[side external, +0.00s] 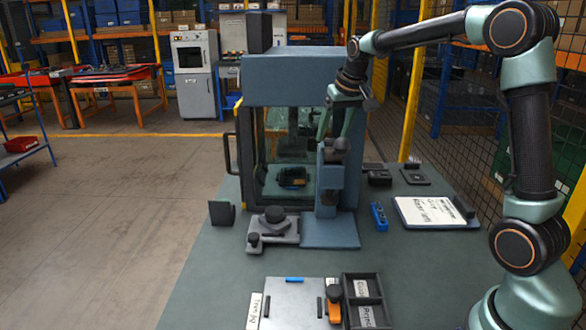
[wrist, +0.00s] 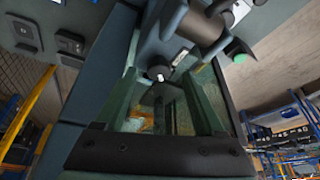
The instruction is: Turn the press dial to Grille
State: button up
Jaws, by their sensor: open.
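My gripper (side external: 335,132) points down at the small blue-grey press (side external: 328,180), with its green fingers spread. In the wrist view, my gripper (wrist: 160,75) has a finger on each side of a small round dial (wrist: 158,73) with a white mark. The dial sits on the press's blue-grey body, near a small white label (wrist: 181,57). The label's words are too small to read, so I cannot tell the dial's setting. Contact between the fingers and the dial is not clear. In the side view, the dial itself cannot be made out.
A blue-grey cabinet (side external: 300,80) with a clear front stands behind the press. A dark round fixture (side external: 274,220) lies left of it. A blue part (side external: 379,216) and a white sign board (side external: 432,212) lie right. Trays (side external: 365,288) stand at the front.

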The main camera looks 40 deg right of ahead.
jog(key=shift+x, duration=0.95)
grip_shut()
jog(key=shift+d+n, duration=0.2)
jog(key=shift+n, duration=1.2)
jog(key=shift+s, duration=0.1)
grip_release()
jog(key=shift+d, duration=0.1)
jog(key=v, duration=1.2)
